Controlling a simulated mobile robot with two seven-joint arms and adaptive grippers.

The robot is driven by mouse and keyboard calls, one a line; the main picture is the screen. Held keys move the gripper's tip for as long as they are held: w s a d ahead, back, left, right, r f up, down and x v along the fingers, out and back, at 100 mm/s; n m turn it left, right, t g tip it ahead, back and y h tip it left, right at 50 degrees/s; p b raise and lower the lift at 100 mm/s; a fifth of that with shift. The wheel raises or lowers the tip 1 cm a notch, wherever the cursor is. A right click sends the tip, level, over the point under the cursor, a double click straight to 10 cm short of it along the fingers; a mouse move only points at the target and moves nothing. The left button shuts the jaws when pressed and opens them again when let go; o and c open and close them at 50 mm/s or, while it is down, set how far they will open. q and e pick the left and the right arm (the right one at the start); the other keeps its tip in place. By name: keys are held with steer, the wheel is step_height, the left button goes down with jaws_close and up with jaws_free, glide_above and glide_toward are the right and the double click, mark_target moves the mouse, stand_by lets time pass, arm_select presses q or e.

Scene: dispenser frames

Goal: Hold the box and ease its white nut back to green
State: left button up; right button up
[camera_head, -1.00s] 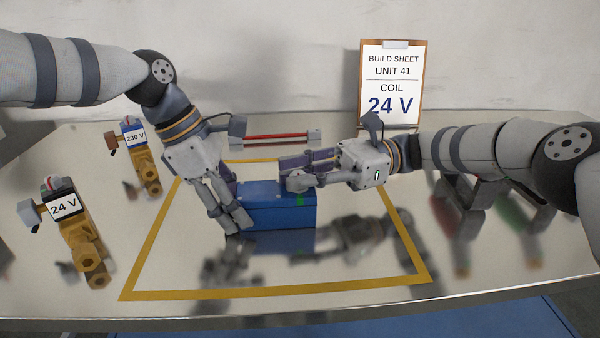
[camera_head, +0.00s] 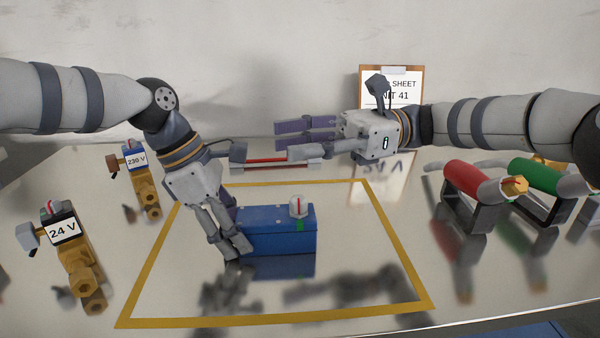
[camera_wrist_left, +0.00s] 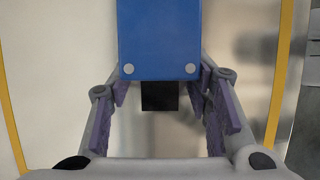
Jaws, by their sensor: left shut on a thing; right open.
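The blue box (camera_head: 275,238) stands inside the yellow outline, toward its back left. Its white nut (camera_head: 299,206) sits on top near the right end, with a thin red line on it. A green mark (camera_head: 299,225) is on the box's edge just below the nut. My left gripper (camera_head: 236,226) is shut on the left end of the box, one finger in front and one behind. The left wrist view shows the box (camera_wrist_left: 160,40) between its fingers. My right gripper (camera_head: 283,140) is open and empty, raised above and behind the box, clear of the nut.
Brass valves with coils labelled 24 V (camera_head: 72,250) and 230 V (camera_head: 142,180) stand at left. The build sheet (camera_head: 375,84) is partly hidden. The yellow outline's (camera_head: 407,260) front and right are clear.

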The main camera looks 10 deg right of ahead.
stand_by(0.3)
arm_select(q)
steer(key=o, duration=1.4)
